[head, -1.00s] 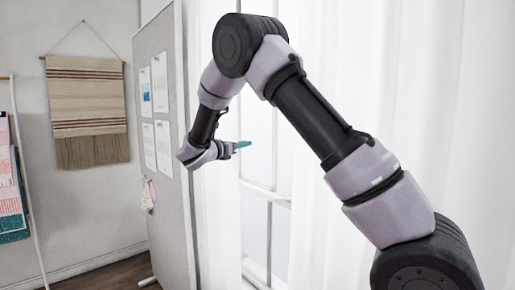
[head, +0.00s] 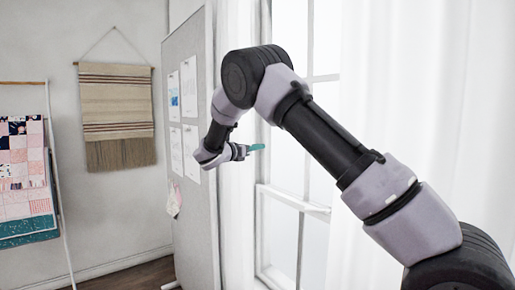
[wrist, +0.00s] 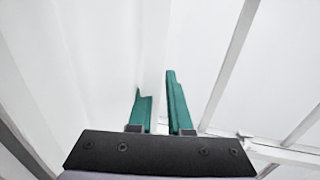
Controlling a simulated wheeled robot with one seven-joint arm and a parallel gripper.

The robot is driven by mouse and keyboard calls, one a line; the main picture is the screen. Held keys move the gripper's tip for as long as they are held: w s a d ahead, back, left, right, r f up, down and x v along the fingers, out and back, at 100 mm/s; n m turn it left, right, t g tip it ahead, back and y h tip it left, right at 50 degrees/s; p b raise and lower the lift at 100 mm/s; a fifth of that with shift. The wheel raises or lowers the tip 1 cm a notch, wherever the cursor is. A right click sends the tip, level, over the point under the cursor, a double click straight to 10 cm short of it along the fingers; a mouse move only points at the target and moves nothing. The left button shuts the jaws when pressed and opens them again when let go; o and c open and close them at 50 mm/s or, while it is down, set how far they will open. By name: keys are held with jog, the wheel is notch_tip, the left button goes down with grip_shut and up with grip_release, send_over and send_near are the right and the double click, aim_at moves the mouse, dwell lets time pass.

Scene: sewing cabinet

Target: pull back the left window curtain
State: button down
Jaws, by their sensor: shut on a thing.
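The left window curtain (head: 236,220) is a narrow white strip of cloth between the pinboard and the window's left side. My gripper (head: 257,147), with teal fingers, is at this curtain's right edge, at about mid-height of the window. In the wrist view my gripper (wrist: 157,92) is shut on white cloth of the curtain (wrist: 100,50), whose edge runs up between the fingers. The cloth's exact hold between the fingers is pale and hard to make out. My arm hides part of the curtain's upper section.
The window (head: 294,200) with white bars is bare right of my gripper. The right curtain (head: 400,120) hangs behind my arm. A grey pinboard (head: 196,230) with papers stands close on the left. A woven hanging (head: 118,115) and a patchwork quilt (head: 28,185) are farther left.

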jog(key=c, duration=0.9)
grip_release()
jog(key=shift+w+a, duration=0.25)
jog(key=shift+a, duration=0.05)
jog(key=shift+o, duration=0.2)
jog(key=shift+d, duration=0.1)
jog(key=shift+s, duration=0.1)
jog(key=v, duration=1)
jog(key=shift+s+a, duration=0.3)
